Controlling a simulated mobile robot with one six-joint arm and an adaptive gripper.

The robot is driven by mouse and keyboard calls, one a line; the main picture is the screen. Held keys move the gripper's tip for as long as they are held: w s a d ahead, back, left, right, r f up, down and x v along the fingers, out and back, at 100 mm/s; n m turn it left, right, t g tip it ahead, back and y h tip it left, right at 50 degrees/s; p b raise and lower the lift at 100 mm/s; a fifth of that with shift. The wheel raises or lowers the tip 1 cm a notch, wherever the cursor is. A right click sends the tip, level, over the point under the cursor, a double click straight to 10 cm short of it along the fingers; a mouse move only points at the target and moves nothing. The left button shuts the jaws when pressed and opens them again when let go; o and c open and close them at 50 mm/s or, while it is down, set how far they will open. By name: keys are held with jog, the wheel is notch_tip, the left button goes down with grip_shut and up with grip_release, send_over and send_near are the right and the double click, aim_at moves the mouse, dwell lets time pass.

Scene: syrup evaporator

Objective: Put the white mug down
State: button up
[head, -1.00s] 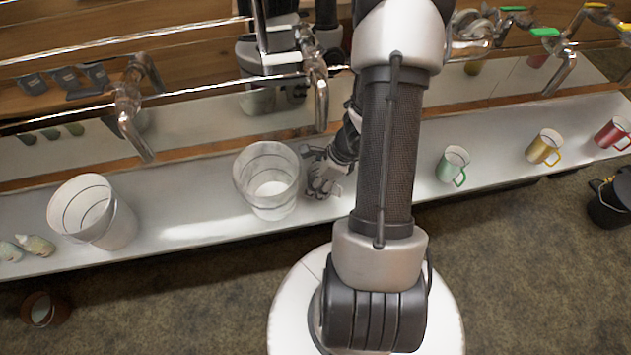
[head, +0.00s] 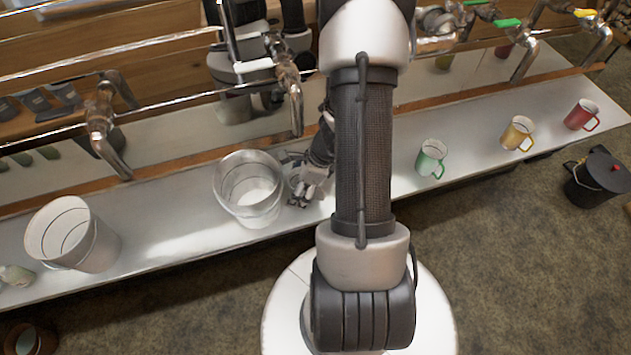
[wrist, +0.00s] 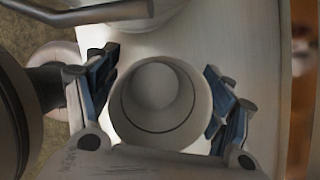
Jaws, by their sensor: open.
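The white mug (wrist: 160,100) shows in the wrist view as a pale round vessel seen from above, with a dark ring inside. It sits between the two spread fingers of my gripper (wrist: 161,60), one on each side, over the white counter. My gripper is open; whether a finger still touches the mug I cannot tell. In the head view my gripper (head: 303,186) is low at the counter (head: 180,228), just right of a clear-walled bucket (head: 248,190). The mug is not distinguishable there behind the gripper and my arm.
A white bucket (head: 72,235) stands further left. A green mug (head: 430,158), a yellow mug (head: 517,133) and a red mug (head: 580,115) stand right on the counter. Metal taps (head: 105,130) and rails overhang behind. A black pot (head: 598,180) is on the floor.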

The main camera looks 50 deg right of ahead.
jog(key=p+v, duration=0.3)
jog(key=v, duration=0.3)
jog(key=s+d+p, duration=0.1)
jog(key=s+d, duration=0.6)
jog(key=s, duration=0.2)
jog(key=shift+s+f+p, duration=0.25)
jog(key=shift+f+p, duration=0.1)
jog(key=shift+f, duration=0.05)
jog(key=shift+w+a, duration=0.1)
